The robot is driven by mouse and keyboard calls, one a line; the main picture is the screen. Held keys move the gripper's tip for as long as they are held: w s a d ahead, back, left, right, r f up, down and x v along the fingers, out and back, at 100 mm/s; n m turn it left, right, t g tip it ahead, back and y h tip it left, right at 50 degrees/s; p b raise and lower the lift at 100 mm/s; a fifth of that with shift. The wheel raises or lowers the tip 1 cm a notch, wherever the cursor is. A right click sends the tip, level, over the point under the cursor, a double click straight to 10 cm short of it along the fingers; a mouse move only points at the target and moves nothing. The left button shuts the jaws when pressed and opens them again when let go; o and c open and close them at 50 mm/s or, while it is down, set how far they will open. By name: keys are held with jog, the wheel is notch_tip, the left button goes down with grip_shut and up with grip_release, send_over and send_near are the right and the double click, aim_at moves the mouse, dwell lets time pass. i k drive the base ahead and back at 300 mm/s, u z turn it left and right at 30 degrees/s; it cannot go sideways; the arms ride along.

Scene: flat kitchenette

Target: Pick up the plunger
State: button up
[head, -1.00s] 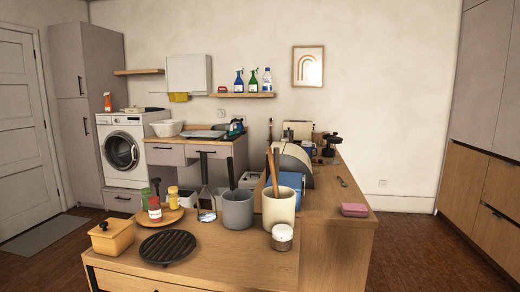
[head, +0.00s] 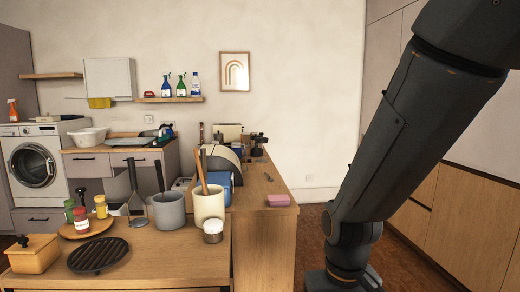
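I cannot make out a plunger for certain in the head view. A thin dark upright handle (head: 201,133) shows behind the counter items, but its lower end is hidden and I cannot tell what it belongs to. My dark arm crosses the right side of the view. My gripper is not in view.
A pink block (head: 278,200) lies on the side counter. A washing machine (head: 35,165) stands at left.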

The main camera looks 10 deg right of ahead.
aim_at(261, 140)
jog(key=z, duration=0.45)
jog(key=k, duration=0.55)
jog(key=z, duration=0.8)
jog(key=i, duration=4.05)
jog(key=u, duration=0.75)
jog(key=i, duration=1.45)
jog(key=u, duration=1.8)
jog(key=i, duration=0.9)
jog(key=u, duration=1.05)
jog(key=i, duration=0.3)
jog(key=u, duration=0.1)
